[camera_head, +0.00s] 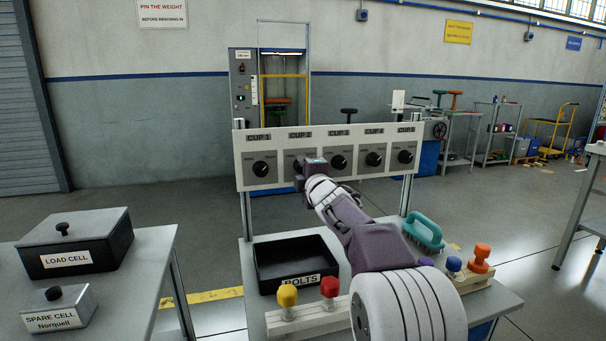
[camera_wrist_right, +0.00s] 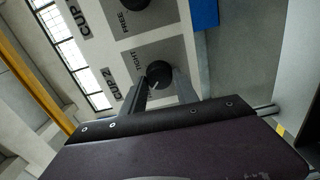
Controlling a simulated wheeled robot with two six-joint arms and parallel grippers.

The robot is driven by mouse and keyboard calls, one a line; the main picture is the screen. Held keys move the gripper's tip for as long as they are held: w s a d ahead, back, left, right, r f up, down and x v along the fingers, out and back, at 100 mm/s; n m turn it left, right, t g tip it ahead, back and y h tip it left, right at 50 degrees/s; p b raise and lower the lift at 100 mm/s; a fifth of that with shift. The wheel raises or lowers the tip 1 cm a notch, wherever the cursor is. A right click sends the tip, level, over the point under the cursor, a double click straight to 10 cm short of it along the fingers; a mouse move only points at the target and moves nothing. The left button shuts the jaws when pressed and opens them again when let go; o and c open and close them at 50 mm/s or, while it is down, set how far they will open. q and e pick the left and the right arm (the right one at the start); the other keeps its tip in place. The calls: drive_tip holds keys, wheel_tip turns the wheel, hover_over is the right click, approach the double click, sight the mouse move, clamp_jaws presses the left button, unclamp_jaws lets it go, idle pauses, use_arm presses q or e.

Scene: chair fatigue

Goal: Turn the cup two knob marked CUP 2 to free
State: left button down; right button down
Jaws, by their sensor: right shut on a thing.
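A white panel (camera_head: 328,181) with a row of black knobs, each under a CUP label, stands on posts behind the bench. My right gripper (camera_head: 304,165) is at the second knob from the left, under CUP 2 (camera_head: 300,135), and hides it in the head view. In the right wrist view the cup two knob (camera_wrist_right: 160,69) sits between the fingers of my right gripper (camera_wrist_right: 161,88), which is shut on it. A small pale mark shows on the knob. TIGHT is readable beside it; I cannot tell its exact angle. My left gripper is not in view.
Neighbouring knobs, CUP 1 (camera_head: 261,169) and CUP 3 (camera_head: 339,162), are close on either side. A load cell box (camera_head: 75,245) stands left.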

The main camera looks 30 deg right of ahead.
drive_tip(key=shift+n, duration=0.3)
idle(0.4)
drive_tip(key=c, duration=1)
unclamp_jaws()
drive_tip(key=shift+o, duration=0.2)
drive_tip(key=v, duration=0.9)
drive_tip(key=shift+a+f, duration=0.1)
drive_tip(key=shift+f, duration=0.05)
